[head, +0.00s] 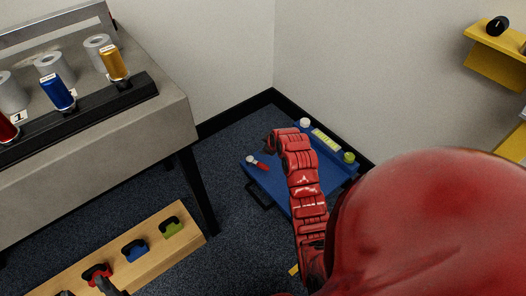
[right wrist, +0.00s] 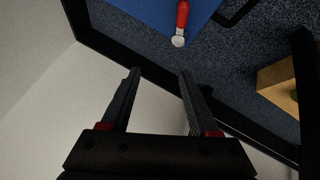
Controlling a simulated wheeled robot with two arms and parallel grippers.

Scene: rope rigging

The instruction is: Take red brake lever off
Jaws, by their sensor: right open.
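A red-handled lever (head: 262,166) with a pale round end lies at the left edge of the blue platform (head: 282,182), low near the room corner. In the right wrist view the lever (right wrist: 182,16) is at the top, beyond the fingertips. My right gripper (right wrist: 157,82) is open, with nothing between its fingers. In the head view my red right arm reaches over the platform, and its dark gripper (head: 269,143) is just above and right of the lever, apart from it. A dark shape at the bottom left may be a left fingertip; its state cannot be told.
A wooden rack (head: 190,245) with red (head: 97,271), blue (head: 135,250) and green (head: 170,227) pieces stands at lower left. A grey bench (head: 150,125) with coloured cylinders is at upper left. Walls meet close behind the platform. Yellow shelves (head: 495,67) are at right.

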